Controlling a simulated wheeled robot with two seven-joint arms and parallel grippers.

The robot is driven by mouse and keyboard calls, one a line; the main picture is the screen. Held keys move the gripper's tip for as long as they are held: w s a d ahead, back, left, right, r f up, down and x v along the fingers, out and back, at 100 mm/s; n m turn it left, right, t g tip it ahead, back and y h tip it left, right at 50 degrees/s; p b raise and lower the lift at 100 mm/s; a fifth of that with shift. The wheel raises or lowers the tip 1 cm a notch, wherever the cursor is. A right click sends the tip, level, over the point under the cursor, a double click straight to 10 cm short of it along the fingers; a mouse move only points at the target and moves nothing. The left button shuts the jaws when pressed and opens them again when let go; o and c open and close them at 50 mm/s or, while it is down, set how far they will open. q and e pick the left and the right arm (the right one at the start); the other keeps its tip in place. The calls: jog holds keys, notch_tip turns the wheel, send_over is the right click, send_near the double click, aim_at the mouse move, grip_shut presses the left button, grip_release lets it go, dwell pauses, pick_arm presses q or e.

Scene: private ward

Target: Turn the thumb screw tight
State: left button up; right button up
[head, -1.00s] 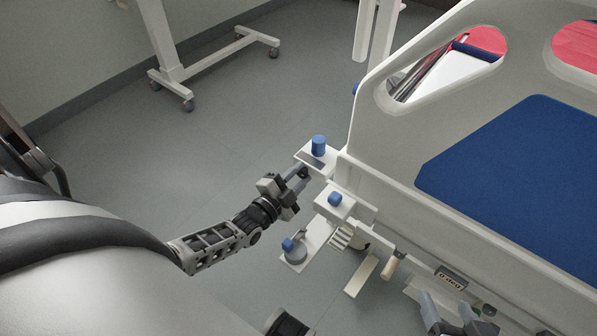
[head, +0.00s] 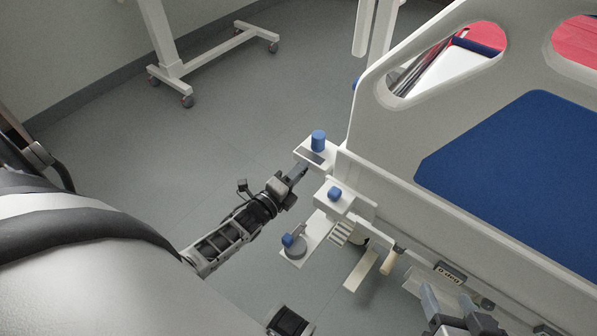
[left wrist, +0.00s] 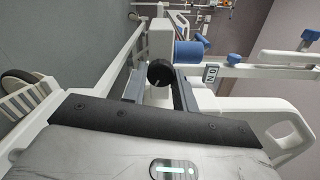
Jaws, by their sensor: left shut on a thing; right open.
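The thumb screw (left wrist: 160,72) is a round black knob. It sits between the two fingers of my left gripper in the left wrist view (left wrist: 157,88), below a white post. In the head view my left gripper (head: 301,172) is shut at the white bracket on the corner of the bed end, and the screw is hidden there. My right gripper (head: 453,304) is open and empty at the bottom right, close to the bed side.
A blue knob (head: 318,140) stands on the corner bracket, and another blue knob (head: 334,193) sits on a white block beside my left gripper. A wooden handle (head: 388,262) hangs nearby. The bed panel (head: 395,175) bounds the right; open floor (head: 220,140) lies left.

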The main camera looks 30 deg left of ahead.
pick_arm(q)
jog(key=shift+d+m, duration=0.1)
jog(key=shift+m, duration=0.4)
pick_arm(e)
jog(key=shift+s+f, duration=0.2)
jog(key=shift+s, duration=0.05)
pick_arm(q)
jog(key=o, duration=1)
pick_arm(e)
jog(key=shift+w, duration=0.15)
jog(key=shift+r, duration=0.1)
pick_arm(q)
jog(key=s+p, duration=0.1)
jog(key=s, duration=0.4)
jog(key=s+a, duration=0.1)
jog(key=s, duration=0.4)
jog(key=s+p, duration=0.1)
jog(key=s, duration=0.5)
jog(key=shift+a+p, duration=0.15)
jog(key=shift+p, duration=0.15)
pick_arm(e)
jog(key=shift+s+d+f+g+h, duration=0.2)
jog(key=shift+s+d+g+h, duration=0.1)
jog(key=shift+d+g, duration=0.2)
